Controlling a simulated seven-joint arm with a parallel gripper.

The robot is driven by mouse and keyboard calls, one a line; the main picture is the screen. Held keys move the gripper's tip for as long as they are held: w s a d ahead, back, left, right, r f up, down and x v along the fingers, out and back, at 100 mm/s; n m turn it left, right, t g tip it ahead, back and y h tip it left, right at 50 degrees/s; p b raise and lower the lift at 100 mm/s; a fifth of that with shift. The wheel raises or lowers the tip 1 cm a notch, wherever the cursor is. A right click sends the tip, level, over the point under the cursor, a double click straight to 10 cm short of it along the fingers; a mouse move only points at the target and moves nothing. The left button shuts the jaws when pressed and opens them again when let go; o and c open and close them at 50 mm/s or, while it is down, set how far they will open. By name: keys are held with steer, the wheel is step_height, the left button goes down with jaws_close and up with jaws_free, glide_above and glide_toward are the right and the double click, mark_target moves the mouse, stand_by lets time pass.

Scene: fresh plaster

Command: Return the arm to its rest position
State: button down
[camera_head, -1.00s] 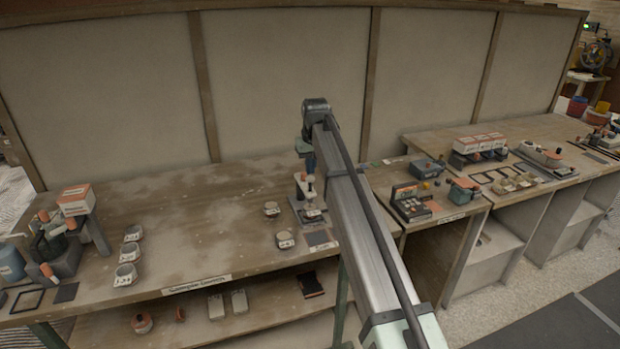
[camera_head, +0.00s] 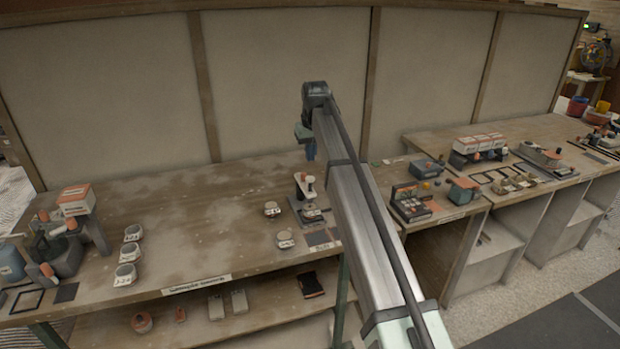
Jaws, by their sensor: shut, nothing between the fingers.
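My arm reaches up from the lower right of the head view, with its elbow high against the back panels. My gripper (camera_head: 310,152) hangs below the arm's far end, pointing down, shut and empty. It is above the bench and apart from everything on it. Below it stands a small device with an orange-and-white top (camera_head: 305,187) on a dark base. The finger tips are small and partly hidden by the arm.
On the wooden bench (camera_head: 200,210) stand several small labelled pots (camera_head: 125,273) and a grey machine with an orange-white box (camera_head: 76,197) at left. A control box (camera_head: 409,203) stands right of my arm. Tall panels (camera_head: 290,75) close off the back. The bench's middle left is clear.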

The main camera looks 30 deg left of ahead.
steer(key=shift+r, duration=0.7)
